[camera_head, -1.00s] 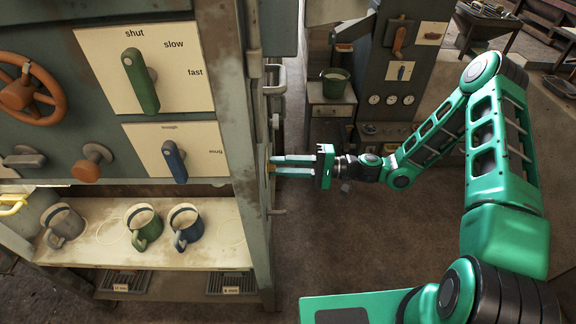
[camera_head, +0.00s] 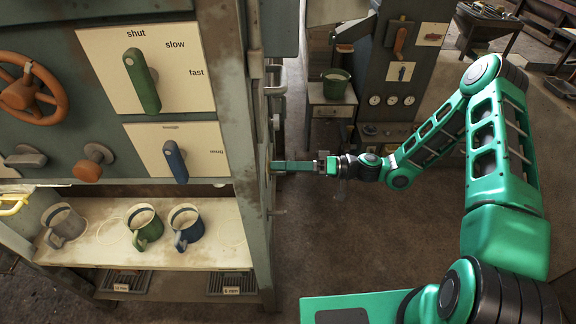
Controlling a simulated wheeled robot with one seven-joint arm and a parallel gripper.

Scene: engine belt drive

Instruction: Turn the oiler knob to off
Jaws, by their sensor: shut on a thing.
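My gripper (camera_head: 275,167) reaches level from the right to the cabinet's right side face. Its fingers (camera_head: 295,167) line up, one hiding the other, with their tips against that side face. They are shut on a small part there, at the place of the oiler knob. The knob is hidden by the fingers and the steep view, so its pointing direction and any off mark cannot be read.
The cabinet front (camera_head: 100,120) carries a green lever (camera_head: 142,80), a blue lever (camera_head: 175,162) and an orange handwheel (camera_head: 30,97). Mugs stand on the shelf (camera_head: 100,245) below. Handles (camera_head: 277,211) stick out from the side face near my gripper. Floor below my arm is clear.

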